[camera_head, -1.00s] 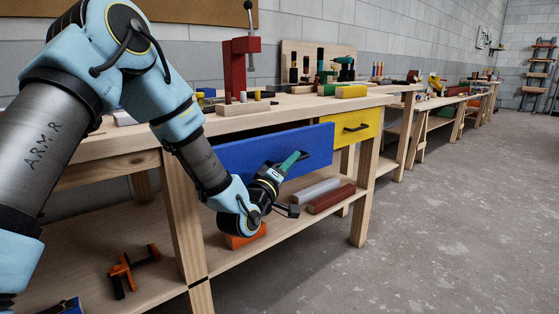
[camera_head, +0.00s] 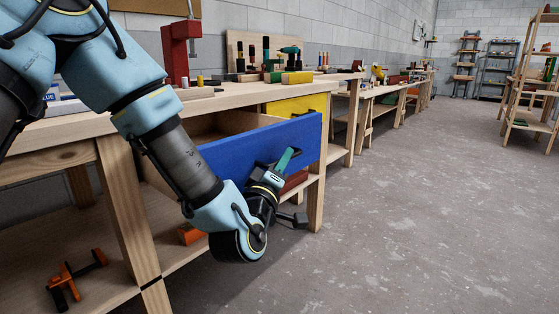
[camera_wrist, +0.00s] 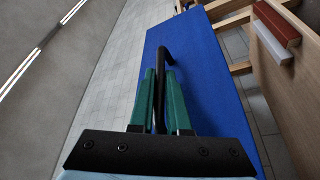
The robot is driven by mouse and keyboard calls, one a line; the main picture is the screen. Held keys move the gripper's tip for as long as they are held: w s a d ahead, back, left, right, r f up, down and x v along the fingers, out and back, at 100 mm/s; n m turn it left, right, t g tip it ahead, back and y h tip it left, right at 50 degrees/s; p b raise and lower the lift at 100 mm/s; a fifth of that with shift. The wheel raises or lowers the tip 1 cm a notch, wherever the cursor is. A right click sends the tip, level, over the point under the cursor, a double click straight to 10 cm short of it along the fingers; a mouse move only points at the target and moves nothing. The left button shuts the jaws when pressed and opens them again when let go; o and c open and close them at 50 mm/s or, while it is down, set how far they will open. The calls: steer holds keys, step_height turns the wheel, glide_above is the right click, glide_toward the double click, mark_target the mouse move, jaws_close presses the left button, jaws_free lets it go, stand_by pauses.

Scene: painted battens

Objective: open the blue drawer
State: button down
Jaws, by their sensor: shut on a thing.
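The blue drawer (camera_head: 230,150) stands pulled well out of the wooden bench, with part of its open inside showing behind the front panel. In the wrist view its blue front (camera_wrist: 205,80) fills the middle, with a black bar handle (camera_wrist: 164,60). My gripper (camera_wrist: 159,85) has its green fingers shut on that handle, one on each side of the bar. In the head view my gripper (camera_head: 291,158) is at the drawer front, its arm reaching down from the upper left; the handle is mostly hidden there.
A yellow drawer (camera_head: 297,106) sits just beyond the blue one. The bench top (camera_head: 60,128) holds a red press (camera_head: 177,52) and tools. An orange clamp (camera_head: 68,280) lies on the lower shelf. The concrete floor (camera_head: 420,220) to the right is clear.

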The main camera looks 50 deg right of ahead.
steer(key=c, duration=0.9)
jaws_free()
steer(key=v, duration=1)
steer(key=shift+s+a+f, duration=0.1)
steer(key=shift+a+f, duration=0.05)
steer(key=shift+a, duration=0.2)
steer(key=shift+a, duration=0.1)
